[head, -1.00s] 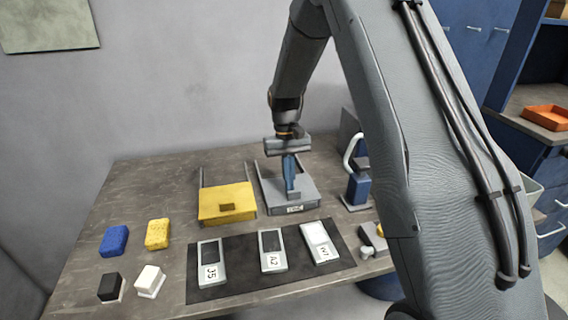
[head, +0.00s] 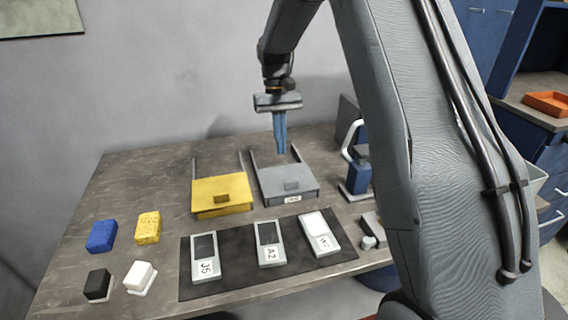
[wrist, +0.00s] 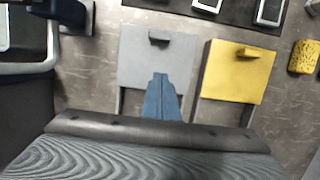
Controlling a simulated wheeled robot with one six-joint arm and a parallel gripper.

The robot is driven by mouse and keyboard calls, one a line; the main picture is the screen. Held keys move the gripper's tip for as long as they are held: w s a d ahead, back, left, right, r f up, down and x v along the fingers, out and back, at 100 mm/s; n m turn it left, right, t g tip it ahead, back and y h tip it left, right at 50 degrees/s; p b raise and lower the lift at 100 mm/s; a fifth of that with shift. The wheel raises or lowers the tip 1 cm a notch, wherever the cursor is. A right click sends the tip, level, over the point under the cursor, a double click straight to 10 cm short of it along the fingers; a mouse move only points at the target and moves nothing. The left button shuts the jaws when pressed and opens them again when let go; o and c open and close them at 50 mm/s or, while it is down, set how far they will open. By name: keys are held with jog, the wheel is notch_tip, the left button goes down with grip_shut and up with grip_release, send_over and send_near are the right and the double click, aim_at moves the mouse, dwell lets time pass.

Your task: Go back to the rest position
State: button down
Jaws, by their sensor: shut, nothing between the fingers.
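My gripper (head: 280,152) hangs above the grey bracket-like tray (head: 288,181) with its blue fingers pointing down. The fingers are together with nothing between them. In the wrist view the gripper (wrist: 160,78) shows over the grey tray (wrist: 140,50), apart from it in the head view. The yellow tray (head: 222,192) stands just to the left of the grey one; it also shows in the wrist view (wrist: 240,70).
A dark mat (head: 220,288) holds devices labelled J5 (head: 205,250), A2 (head: 268,240) and a third (head: 318,230). Blue (head: 102,236) and yellow (head: 148,227) sponges and black (head: 98,283) and white (head: 140,276) blocks lie left. A blue device with a white handle (head: 357,175) stands right.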

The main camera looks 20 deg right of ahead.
jog(key=s+f+t, duration=0.2)
jog(key=s+t, duration=0.2)
jog(key=s, duration=2.2)
jog(key=shift+s+d+f+b, duration=0.25)
jog(key=shift+d+f+b, duration=0.05)
jog(key=shift+d+f, duration=0.15)
jog(key=c, duration=2.5)
grip_release()
